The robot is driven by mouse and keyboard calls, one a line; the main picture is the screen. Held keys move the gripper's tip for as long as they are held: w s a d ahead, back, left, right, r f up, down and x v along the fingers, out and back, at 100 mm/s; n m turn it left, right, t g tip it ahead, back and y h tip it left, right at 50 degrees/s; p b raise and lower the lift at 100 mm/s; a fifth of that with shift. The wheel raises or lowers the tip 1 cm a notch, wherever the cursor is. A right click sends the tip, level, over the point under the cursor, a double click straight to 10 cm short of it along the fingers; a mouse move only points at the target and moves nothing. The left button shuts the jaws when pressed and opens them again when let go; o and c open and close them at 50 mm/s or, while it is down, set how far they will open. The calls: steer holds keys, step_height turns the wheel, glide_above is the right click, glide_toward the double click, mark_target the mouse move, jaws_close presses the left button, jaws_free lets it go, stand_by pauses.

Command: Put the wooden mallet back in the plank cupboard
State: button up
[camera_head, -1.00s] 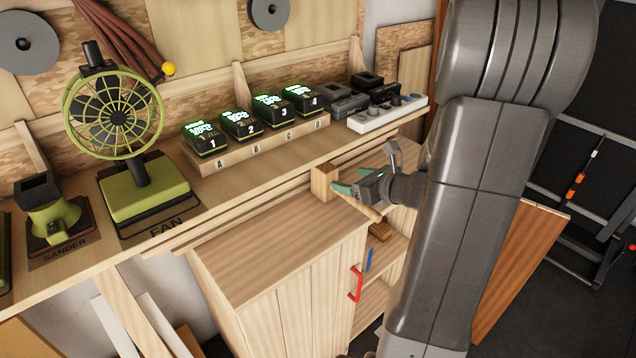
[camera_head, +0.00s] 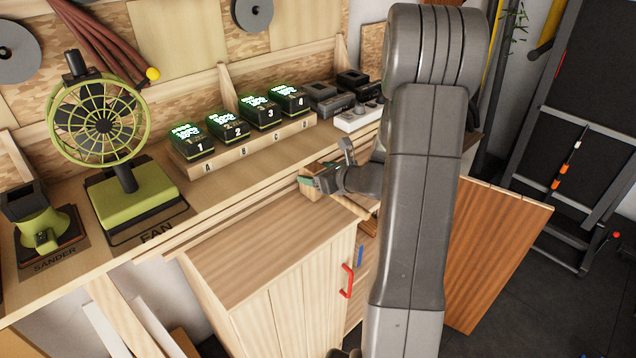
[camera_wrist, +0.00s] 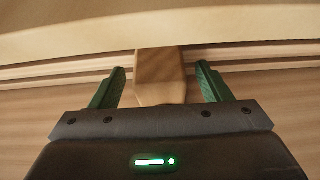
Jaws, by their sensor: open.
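The wooden mallet's blocky head (camera_head: 309,191) is on or just above the cupboard top, near its back edge by the bench. Part of its handle shows beneath my wrist. My gripper (camera_head: 317,175) is open at the head, its green fingers partly covering it. In the wrist view the mallet head (camera_wrist: 160,72) lies between the spread fingers (camera_wrist: 160,85), with a gap on each side. The plank cupboard (camera_head: 265,260) is pale wood with a red handle (camera_head: 347,281) on its front. My arm hides much of its right side and interior.
The bench behind holds a green fan (camera_head: 105,130), a sander (camera_head: 42,228), a battery rack (camera_head: 245,142) with several lit batteries, and a pale power strip (camera_head: 355,118). A reddish wooden panel (camera_head: 495,250) stands right of my arm. The left cupboard top is clear.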

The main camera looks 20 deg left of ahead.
steer(key=c, duration=1.3)
steer(key=shift+c, duration=0.9)
steer(key=shift+r, duration=0.1)
